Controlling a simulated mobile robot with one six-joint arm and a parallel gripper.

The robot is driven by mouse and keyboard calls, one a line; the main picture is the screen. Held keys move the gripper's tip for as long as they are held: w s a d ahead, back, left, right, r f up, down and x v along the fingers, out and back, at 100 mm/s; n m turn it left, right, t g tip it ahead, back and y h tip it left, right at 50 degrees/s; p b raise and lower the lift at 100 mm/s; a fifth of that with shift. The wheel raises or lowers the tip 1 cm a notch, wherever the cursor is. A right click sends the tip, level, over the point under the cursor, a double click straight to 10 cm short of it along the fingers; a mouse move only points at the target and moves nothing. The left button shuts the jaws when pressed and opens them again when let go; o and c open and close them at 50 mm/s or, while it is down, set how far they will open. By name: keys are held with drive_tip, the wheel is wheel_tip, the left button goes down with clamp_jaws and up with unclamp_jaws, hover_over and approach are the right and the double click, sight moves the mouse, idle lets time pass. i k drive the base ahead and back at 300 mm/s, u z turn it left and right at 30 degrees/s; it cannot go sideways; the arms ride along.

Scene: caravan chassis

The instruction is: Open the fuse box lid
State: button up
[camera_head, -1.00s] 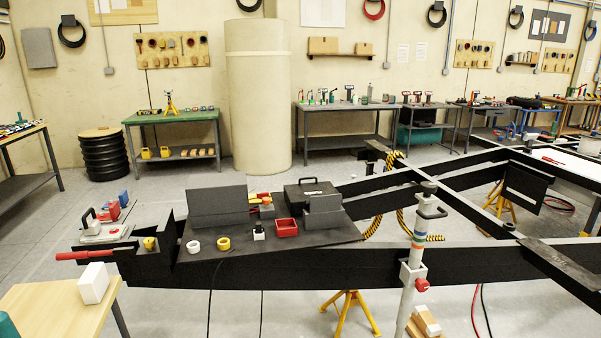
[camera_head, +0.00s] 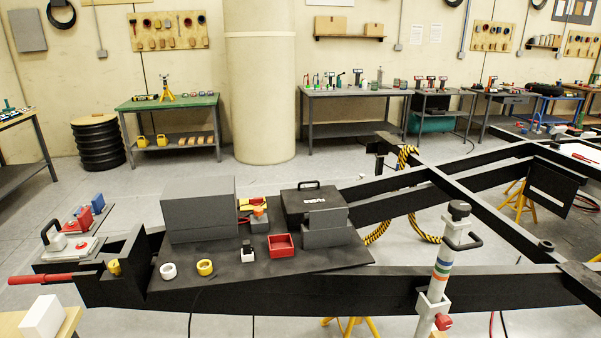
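A dark board (camera_head: 235,278) on the black chassis frame carries several boxes. A large dark grey box (camera_head: 198,212) stands at its left rear. A black case (camera_head: 300,205) with a handle and a small white label lies shut at its right rear. A smaller grey box (camera_head: 325,238) sits in front of the case. I cannot tell for sure which of these is the fuse box; the label is too small to read. No open lid is clear to see. My gripper and arm are not in view.
A red tray (camera_head: 281,253), a yellow ring (camera_head: 205,267) and a white ring (camera_head: 168,271) lie along the board's front. A grey post (camera_head: 438,270) with a red knob stands at front right. A red-handled lever (camera_head: 40,279) sticks out at left. Clear floor lies behind the chassis.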

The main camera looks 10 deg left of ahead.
sight(295, 202)
drive_tip(key=z, duration=0.05)
drive_tip(key=i, duration=1.1)
drive_tip(key=u, duration=3.8)
drive_tip(key=i, duration=0.1)
drive_tip(key=z, duration=2.7)
drive_tip(key=k, duration=0.2)
drive_tip(key=u, duration=1.85)
drive_tip(key=k, duration=0.55)
drive_tip(key=z, duration=0.05)
